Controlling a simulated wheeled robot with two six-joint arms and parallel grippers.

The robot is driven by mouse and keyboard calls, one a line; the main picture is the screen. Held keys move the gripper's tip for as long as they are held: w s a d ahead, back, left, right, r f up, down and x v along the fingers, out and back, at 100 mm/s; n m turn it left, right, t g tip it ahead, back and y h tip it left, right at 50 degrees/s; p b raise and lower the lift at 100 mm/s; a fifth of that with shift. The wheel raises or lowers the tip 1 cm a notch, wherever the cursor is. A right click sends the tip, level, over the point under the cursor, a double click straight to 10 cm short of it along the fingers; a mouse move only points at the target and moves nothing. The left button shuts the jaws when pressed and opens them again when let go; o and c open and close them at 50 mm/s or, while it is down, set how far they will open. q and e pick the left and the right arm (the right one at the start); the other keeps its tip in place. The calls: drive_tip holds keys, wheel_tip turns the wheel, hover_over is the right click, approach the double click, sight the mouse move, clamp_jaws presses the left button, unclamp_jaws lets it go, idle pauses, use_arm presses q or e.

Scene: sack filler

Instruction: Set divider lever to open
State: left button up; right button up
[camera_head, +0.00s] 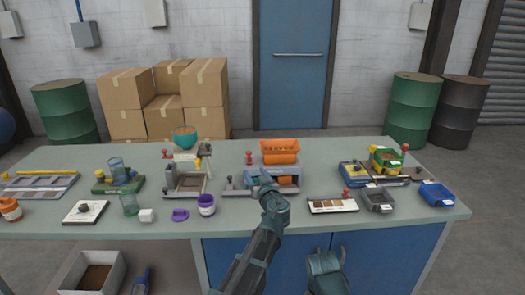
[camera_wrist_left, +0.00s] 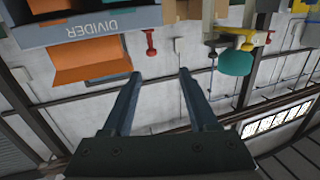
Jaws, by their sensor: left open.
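The divider (camera_head: 288,182) is a grey-blue unit with orange parts on the bench, partly hidden behind my left gripper. Its blue-grey body (camera_wrist_left: 112,24), lettered DIVIDER, shows at the top of the left wrist view, with an orange flap (camera_wrist_left: 92,66) beside it. A red-knobbed lever (camera_head: 249,158) stands upright just left of the divider's orange top; a red lever (camera_wrist_left: 150,42) also shows beside the body in the left wrist view. My left gripper (camera_head: 260,178) is at the divider's front; its two fingers (camera_wrist_left: 163,80) are apart with nothing between them. My right gripper's fingers are not visible.
To the left are a framed tray unit (camera_head: 186,182) with a teal bowl (camera_head: 185,137) and a purple cup (camera_head: 206,205). To the right are a sample card (camera_head: 332,205), a grey bin (camera_head: 379,201) and a blue bin (camera_head: 437,194). The front edge between cup and card is mostly clear.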

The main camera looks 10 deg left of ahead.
sight(250, 154)
use_arm(q)
drive_tip(key=shift+t, duration=0.3)
drive_tip(key=x, duration=0.5)
drive_tip(key=d+x, duration=0.1)
drive_tip(key=x, duration=0.9)
drive_tip(key=shift+w+d+r, duration=0.15)
drive_tip(key=shift+w+r, duration=0.05)
drive_tip(key=shift+w, duration=0.2)
drive_tip(key=shift+c, duration=0.2)
clamp_jaws()
